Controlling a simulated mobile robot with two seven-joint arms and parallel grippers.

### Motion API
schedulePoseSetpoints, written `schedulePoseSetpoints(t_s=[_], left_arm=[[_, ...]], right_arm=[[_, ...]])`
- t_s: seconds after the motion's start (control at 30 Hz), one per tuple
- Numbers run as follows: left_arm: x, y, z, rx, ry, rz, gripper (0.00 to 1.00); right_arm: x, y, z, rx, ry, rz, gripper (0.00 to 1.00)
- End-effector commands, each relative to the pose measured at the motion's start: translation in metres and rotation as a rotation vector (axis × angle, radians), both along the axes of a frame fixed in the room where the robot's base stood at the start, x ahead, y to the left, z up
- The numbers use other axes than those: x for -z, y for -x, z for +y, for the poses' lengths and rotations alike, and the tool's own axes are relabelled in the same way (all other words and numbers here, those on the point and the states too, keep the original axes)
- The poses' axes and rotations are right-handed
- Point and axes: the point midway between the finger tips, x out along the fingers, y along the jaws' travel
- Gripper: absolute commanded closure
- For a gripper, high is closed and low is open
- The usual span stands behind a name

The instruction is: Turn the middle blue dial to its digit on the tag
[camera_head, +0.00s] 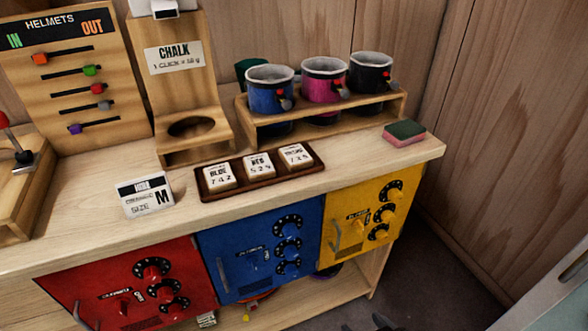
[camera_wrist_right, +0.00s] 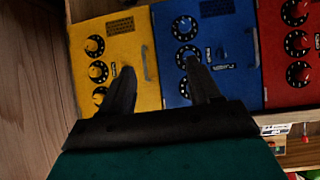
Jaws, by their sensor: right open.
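The blue door (camera_head: 225,262) has three black dials in a column at its right side. The middle blue dial (camera_head: 289,248) has a white-marked rim; its setting is too small to read. In the right wrist view the middle blue dial (camera_wrist_right: 186,53) is partly covered by one fingertip. My right gripper (camera_wrist_right: 163,70) is open and empty, one finger over the yellow door, the other over the blue dials. Contact cannot be told. The blue tag (camera_head: 219,176) lies in a dark tray (camera_head: 263,181) and seems to read 7 4 2. My left gripper is not in view.
A red door (camera_head: 85,290) and a yellow door (camera_head: 340,217) with similar dials flank the blue one. Handles (camera_head: 222,275) stick out from the doors. Three cups, a sponge (camera_head: 404,133) and a white size card (camera_head: 145,194) stand on the bench top. The floor at right is mostly clear.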

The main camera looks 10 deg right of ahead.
Motion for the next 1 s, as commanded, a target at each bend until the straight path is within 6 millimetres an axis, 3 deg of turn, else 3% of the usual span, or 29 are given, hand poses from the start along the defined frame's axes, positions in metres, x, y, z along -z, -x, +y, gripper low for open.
schedulePoseSetpoints(t_s=[0.17, 0.4, 0.5, 0.73, 1.0], left_arm=[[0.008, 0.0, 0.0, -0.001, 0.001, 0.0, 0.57], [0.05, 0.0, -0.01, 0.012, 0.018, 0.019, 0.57], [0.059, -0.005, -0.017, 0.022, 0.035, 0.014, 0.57], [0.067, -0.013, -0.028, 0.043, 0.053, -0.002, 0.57], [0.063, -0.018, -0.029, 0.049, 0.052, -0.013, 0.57]], right_arm=[[0.007, -0.005, 0.013, -0.033, -0.029, -0.03, 0.38], [0.021, -0.047, 0.079, -0.157, -0.233, -0.298, 0.38], [0.028, -0.062, 0.092, -0.15, -0.295, -0.409, 0.38], [0.051, -0.085, 0.084, -0.048, -0.317, -0.53, 0.38], [0.055, -0.101, 0.08, -0.003, -0.309, -0.551, 0.38]])
